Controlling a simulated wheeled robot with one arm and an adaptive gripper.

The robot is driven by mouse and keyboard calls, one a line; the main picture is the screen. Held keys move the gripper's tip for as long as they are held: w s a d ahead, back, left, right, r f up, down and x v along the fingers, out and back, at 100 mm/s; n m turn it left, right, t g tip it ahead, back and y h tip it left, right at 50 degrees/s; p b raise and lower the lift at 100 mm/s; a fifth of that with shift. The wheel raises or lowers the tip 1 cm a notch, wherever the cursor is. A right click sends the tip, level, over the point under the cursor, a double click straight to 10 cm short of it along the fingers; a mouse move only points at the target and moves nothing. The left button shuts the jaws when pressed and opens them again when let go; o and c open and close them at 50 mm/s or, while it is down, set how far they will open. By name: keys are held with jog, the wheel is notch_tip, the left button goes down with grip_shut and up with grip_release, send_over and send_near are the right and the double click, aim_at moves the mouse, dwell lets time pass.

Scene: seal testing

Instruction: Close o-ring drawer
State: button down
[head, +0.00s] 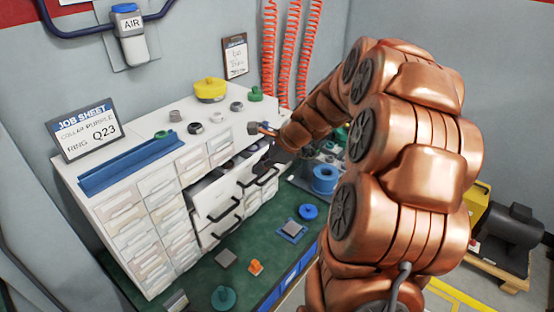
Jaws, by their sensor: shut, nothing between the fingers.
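A white drawer cabinet (122,222) stands on the green bench. At least one drawer (216,196) with a black handle is pulled out, and its dark inside shows at the top. More drawer fronts with black handles (266,178) sit to its right and below it. I cannot read which one is the o-ring drawer. My gripper (257,128) is above the cabinet's right end, higher than the open drawer and apart from its handle as far as I can see. It looks shut and empty. My copper arm hides part of the area to the right.
A job sheet sign (88,130) and a blue tray (130,163) are on the cabinet top, with several rings and a yellow knobbed part (210,89). Small parts, including a blue one (308,212), lie on the green bench (200,278) in front of the drawers.

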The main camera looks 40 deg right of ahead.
jog(key=d+f+m+t+h, duration=0.25)
jog(key=d+m, duration=0.65)
jog(key=d, duration=0.8)
jog(key=w+r+p+x, duration=0.2)
jog(key=x, duration=1.1)
jog(key=shift+w+a, duration=0.4)
jog(key=shift+w, duration=0.05)
